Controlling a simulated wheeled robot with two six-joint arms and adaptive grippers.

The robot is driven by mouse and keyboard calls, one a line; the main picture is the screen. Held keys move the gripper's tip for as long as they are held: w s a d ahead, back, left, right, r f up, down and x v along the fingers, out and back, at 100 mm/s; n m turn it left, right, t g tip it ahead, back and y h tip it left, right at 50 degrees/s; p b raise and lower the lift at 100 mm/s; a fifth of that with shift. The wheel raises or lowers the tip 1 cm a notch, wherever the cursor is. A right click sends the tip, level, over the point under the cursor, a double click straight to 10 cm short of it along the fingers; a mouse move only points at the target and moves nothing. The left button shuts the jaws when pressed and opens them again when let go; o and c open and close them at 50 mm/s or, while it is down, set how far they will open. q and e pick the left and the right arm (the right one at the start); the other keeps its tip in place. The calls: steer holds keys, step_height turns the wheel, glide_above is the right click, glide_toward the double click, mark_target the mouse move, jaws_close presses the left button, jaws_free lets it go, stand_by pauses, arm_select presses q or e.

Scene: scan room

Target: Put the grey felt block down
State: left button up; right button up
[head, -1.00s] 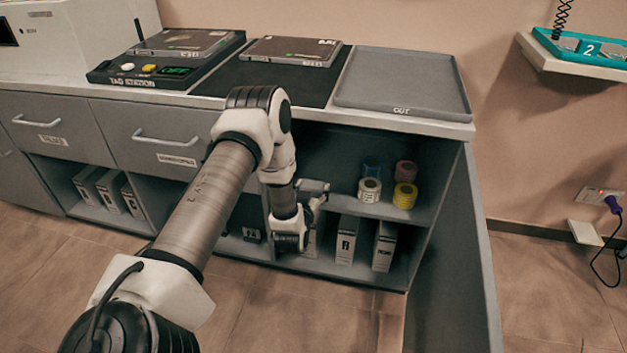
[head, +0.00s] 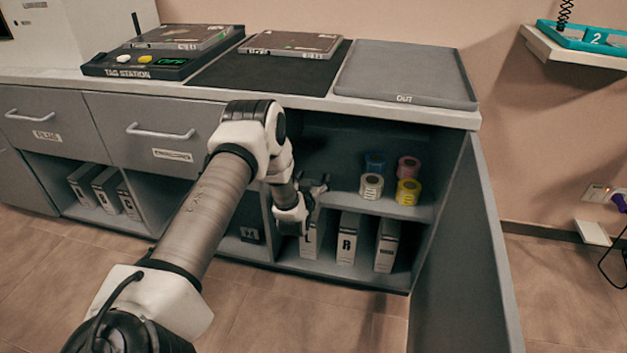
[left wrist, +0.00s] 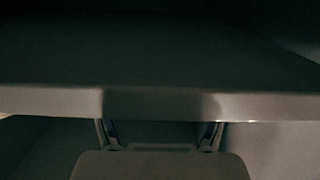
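I cannot make out the grey felt block in either view. My left gripper (head: 322,184) is in front of the open cabinet under the counter, by the front edge of the inner shelf (head: 345,203). In the left wrist view its two fingers (left wrist: 160,131) stand wide apart, with nothing visible gripped between them. My right gripper is in neither view.
Tape rolls (head: 371,187) stand on the shelf right of the gripper; white binders (head: 347,238) stand below. An open cabinet door (head: 462,255) is at the right. On the counter are an OUT tray (head: 405,75), a dark mat (head: 262,76) and a tag station (head: 135,68).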

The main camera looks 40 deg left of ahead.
arm_select(q)
steer(key=shift+r, duration=0.1)
steer(key=shift+s+r, duration=0.1)
steer(key=shift+r, duration=0.05)
steer(key=p+v, duration=0.4)
steer(key=v, duration=0.8)
steer(key=s+d+f+m+g+h, duration=0.25)
steer(key=s+d+f, duration=0.25)
steer(key=d, duration=0.3)
steer(key=s+d+f+m+g+h, duration=0.1)
steer(key=s+d+f+g+h, duration=0.4)
steer(key=d, duration=0.4)
steer(key=s+d+g, duration=0.2)
steer(key=s, duration=0.4)
steer(key=s+d+f+m+g, duration=0.1)
steer(key=s+d+g, duration=0.1)
steer(key=s, duration=0.4)
steer(key=s+d+m+g, duration=0.1)
steer(key=s+d+g, duration=0.1)
steer(key=s, duration=0.4)
steer(key=shift+s+d+f+g, duration=0.15)
steer(key=shift+d+f+g, duration=0.25)
steer(key=shift+d, duration=0.25)
